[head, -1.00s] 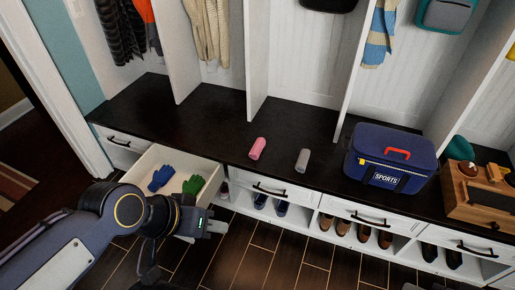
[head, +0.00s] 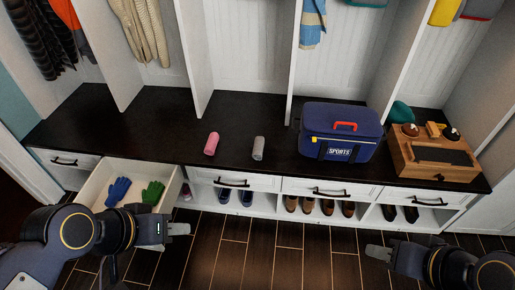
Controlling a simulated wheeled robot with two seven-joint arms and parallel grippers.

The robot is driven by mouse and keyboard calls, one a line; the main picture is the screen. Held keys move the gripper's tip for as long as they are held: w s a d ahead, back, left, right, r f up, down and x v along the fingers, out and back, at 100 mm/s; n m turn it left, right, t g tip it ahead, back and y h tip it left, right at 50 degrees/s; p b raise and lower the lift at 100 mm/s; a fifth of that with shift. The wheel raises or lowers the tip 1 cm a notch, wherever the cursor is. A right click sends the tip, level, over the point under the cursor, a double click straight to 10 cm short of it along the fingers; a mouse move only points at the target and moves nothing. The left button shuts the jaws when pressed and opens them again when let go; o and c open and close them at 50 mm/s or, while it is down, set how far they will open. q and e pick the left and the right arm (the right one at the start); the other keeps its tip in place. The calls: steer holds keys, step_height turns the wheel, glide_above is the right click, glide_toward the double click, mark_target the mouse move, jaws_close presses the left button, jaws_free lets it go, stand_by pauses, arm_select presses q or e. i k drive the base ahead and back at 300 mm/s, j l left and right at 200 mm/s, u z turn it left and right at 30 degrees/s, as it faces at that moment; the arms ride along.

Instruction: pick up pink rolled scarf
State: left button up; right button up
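The pink rolled scarf (head: 211,143) lies on the dark bench top, left of a grey roll (head: 258,148) and apart from it. My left gripper (head: 184,229) is in front of the open drawer, below and left of the scarf, with nothing seen in it. Its fingers are too small and edge-on to tell how far apart they are. My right gripper (head: 372,252) is low at the right, over the floor and well away from the scarf. Its finger gap cannot be made out either.
An open drawer (head: 171,188) holds a blue glove (head: 118,191) and a green glove (head: 153,193). A blue sports cooler (head: 340,131) and a wooden box (head: 437,158) stand on the bench (head: 165,125) to the right. Shoes sit in cubbies below. White dividers rise behind.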

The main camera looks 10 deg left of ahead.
mark_target(210, 146)
steer(key=i+j+u, duration=0.15)
steer(key=i+j, duration=0.25)
steer(key=i+j+u, duration=0.1)
steer(key=i+j, duration=0.25)
steer(key=i, duration=0.15)
steer(key=i+j+u, duration=0.15)
steer(key=i+j, duration=0.2)
steer(key=i+j+u, duration=0.15)
steer(key=i, duration=0.4)
steer(key=j, duration=0.1)
